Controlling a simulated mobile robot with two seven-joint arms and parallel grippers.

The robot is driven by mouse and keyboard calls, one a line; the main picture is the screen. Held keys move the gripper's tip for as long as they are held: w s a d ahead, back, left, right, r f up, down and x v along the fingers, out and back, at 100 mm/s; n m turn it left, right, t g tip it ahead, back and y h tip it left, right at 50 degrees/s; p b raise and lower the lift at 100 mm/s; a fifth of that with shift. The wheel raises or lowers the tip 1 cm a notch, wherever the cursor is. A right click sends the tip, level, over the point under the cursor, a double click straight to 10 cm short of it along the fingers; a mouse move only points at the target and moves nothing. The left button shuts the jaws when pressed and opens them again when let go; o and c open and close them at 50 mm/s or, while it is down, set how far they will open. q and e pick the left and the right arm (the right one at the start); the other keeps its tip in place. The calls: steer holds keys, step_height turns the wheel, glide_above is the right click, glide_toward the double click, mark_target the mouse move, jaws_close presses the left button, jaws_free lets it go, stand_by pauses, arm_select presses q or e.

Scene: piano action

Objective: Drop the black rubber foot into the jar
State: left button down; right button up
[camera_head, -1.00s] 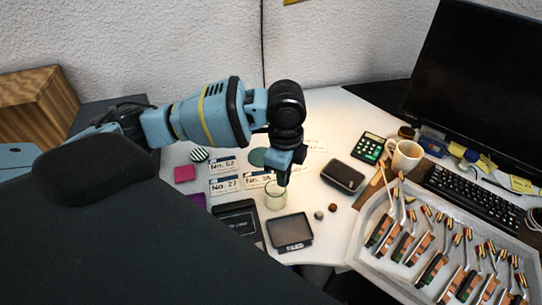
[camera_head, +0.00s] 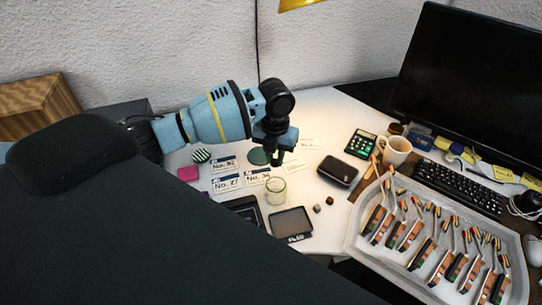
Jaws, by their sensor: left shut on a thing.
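The jar (camera_head: 275,191) is a small clear glass one, standing upright on the white desk near the middle of the head view. My left gripper (camera_head: 278,160) points down, just behind the jar's mouth in the picture and apart from it. Its jaws are shut on a small dark thing, taken to be the black rubber foot, which barely shows between the dark fingers. I cannot make out anything inside the jar. My right gripper is not in view.
A black case (camera_head: 338,171), calculator (camera_head: 361,143), mug (camera_head: 396,150) and parts tray (camera_head: 350,240) lie further right. Number cards (camera_head: 226,183) lie left.

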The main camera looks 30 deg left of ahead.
arm_select(q)
steer(key=shift+w+a+f+m, duration=0.15)
steer(key=shift+a+m, duration=0.1)
steer(key=shift+m, duration=0.55)
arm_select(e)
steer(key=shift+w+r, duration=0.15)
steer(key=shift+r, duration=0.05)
arm_select(q)
steer(key=shift+f, duration=0.1)
step_height(320, 180, down, 6)
steer(key=shift+r+b, duration=0.1)
steer(key=shift+b, duration=0.6)
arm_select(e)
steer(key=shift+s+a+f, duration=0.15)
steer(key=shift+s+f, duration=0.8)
arm_select(q)
steer(key=c, duration=1.2)
jaws_free()
steer(key=shift+c, duration=0.2)
steer(key=shift+r, duration=3.95)
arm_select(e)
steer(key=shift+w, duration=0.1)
